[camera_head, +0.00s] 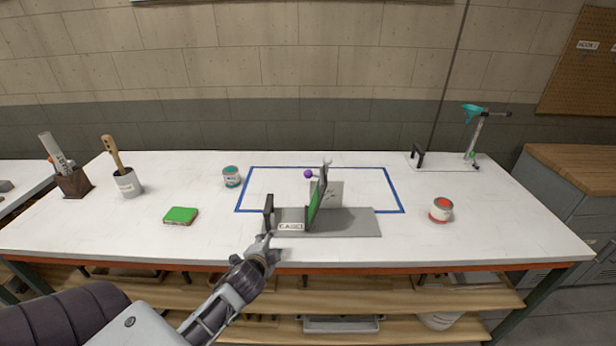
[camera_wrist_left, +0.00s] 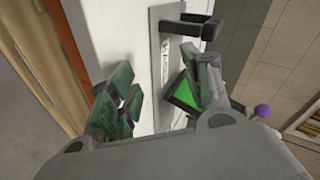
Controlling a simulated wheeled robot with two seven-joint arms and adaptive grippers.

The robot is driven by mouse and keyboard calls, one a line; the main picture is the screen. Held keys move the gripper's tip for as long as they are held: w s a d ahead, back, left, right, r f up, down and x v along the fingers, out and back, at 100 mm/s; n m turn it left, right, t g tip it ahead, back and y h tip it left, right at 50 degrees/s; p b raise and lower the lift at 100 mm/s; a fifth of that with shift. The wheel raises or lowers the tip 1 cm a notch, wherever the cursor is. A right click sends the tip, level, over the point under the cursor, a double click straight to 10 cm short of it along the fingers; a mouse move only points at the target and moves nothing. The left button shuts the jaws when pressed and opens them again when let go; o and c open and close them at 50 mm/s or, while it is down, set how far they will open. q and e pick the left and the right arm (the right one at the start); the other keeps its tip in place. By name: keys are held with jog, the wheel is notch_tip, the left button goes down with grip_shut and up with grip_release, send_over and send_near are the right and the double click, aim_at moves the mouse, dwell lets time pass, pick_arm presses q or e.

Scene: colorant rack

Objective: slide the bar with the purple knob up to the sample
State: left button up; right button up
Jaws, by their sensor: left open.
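A grey fixture (camera_head: 350,222) with a printed label stands on the white table; it also shows in the left wrist view (camera_wrist_left: 166,60). A purple knob (camera_head: 308,174) sits at the upper part of the fixture, beside an upright bar; the knob shows at the right in the left wrist view (camera_wrist_left: 263,110). A green panel (camera_head: 316,207) stands upright on the fixture and partly shows in the left wrist view (camera_wrist_left: 186,93). Which part is the sample I cannot tell. My left gripper (camera_head: 266,242) is open and empty at the fixture's front left. My right gripper is not in view.
A dark upright handle (camera_head: 268,211) rises at the fixture's left end. A blue outline (camera_head: 389,187) surrounds mostly clear tabletop behind the fixture.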

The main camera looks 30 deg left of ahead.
pick_arm(q)
jog(key=w+a+r+m+t+h, duration=0.2)
jog(key=r+m+h, duration=0.4)
jog(key=m, duration=0.9)
jog(key=w+a+r+m+t+h, duration=0.2)
jog(key=r+m+h, duration=0.4)
jog(key=r+m, duration=0.4)
jog(key=w+m+t, duration=0.1)
jog(key=w+m, duration=0.1)
jog(key=m, duration=0.4)
jog(key=shift+a, duration=0.15)
jog(key=shift+w+r, duration=0.1)
jog(key=shift+w, duration=0.1)
jog(key=p, duration=0.2)
send_near(313, 175)
jog(key=shift+w, duration=2.3)
jog(key=shift+d+p+x, duration=0.25)
jog(key=shift+p+x, duration=0.25)
jog(key=shift+x, duration=1.1)
